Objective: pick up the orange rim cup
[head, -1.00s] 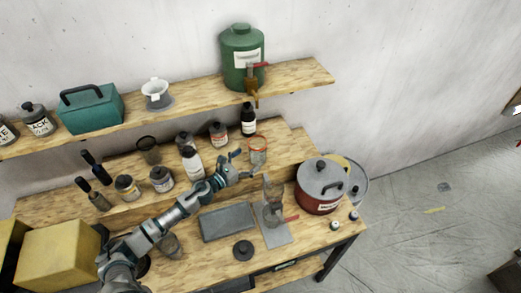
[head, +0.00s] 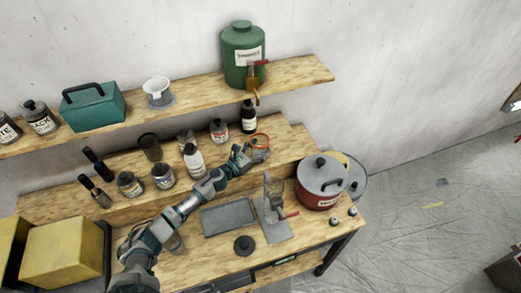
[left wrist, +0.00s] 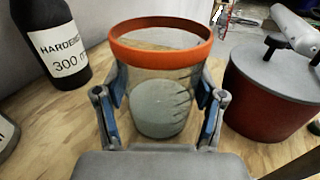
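The orange rim cup (left wrist: 160,108) is a clear cup with an orange band at its top. It stands upright on the wooden riser, and its rim shows in the head view (head: 260,141). My left gripper (head: 249,152) is at the cup's near side. In the left wrist view the left gripper's (left wrist: 161,95) two blue-padded fingers are spread, one on each side of the cup below the rim. Whether the pads touch the wall cannot be told. My right gripper is not in view.
A black hardener bottle (left wrist: 50,42) stands close left of the cup. A red lidded pot (head: 318,185) is to the right.

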